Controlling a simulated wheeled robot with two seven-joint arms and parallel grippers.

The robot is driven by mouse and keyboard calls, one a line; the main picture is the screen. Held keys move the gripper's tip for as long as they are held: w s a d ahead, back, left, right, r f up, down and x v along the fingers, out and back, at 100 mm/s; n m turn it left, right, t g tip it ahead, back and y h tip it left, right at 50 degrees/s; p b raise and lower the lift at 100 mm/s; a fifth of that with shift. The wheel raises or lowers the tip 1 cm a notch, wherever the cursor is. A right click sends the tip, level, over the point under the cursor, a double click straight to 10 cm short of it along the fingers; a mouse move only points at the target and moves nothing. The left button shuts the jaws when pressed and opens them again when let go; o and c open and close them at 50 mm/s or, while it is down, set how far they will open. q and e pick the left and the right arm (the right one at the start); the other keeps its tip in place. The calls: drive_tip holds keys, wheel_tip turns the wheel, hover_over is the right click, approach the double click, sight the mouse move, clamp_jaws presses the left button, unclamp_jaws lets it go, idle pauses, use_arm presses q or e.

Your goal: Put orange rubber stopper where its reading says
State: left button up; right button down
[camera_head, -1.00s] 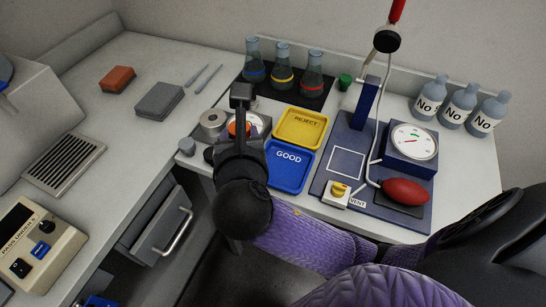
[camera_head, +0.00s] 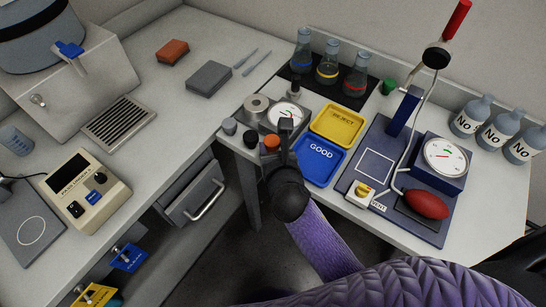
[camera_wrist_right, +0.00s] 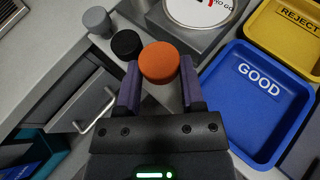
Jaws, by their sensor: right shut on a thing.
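The orange rubber stopper (camera_head: 271,142) shows just left of my right gripper (camera_head: 284,148) in the head view. In the right wrist view the stopper (camera_wrist_right: 160,60) sits between the two fingers, which are shut on it. It is at the front of the gauge (camera_head: 286,114), beside a black stopper (camera_head: 250,139). The gauge face is partly cut off in the wrist view, where part of "NO GO" is legible. The blue GOOD tray (camera_head: 335,173) is right of the gripper, with the yellow REJECT tray (camera_head: 356,139) behind it. My left gripper is out of view.
A grey stopper (camera_head: 229,126) stands left of the black one. Several flasks stand on a dark mat behind the trays. A blue pump stand (camera_head: 376,191) with a red bulb (camera_head: 426,204) is on the right. An open drawer (camera_head: 196,190) is below the left counter.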

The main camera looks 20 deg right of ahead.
wheel_tip(320, 180, down, 3)
drive_tip(key=shift+r+b, duration=0.2)
drive_tip(key=shift+b, duration=0.4)
drive_tip(key=shift+f, duration=0.1)
drive_tip(key=shift+r, duration=0.2)
drive_tip(key=shift+f, duration=0.15)
drive_tip(key=shift+c, duration=1)
unclamp_jaws()
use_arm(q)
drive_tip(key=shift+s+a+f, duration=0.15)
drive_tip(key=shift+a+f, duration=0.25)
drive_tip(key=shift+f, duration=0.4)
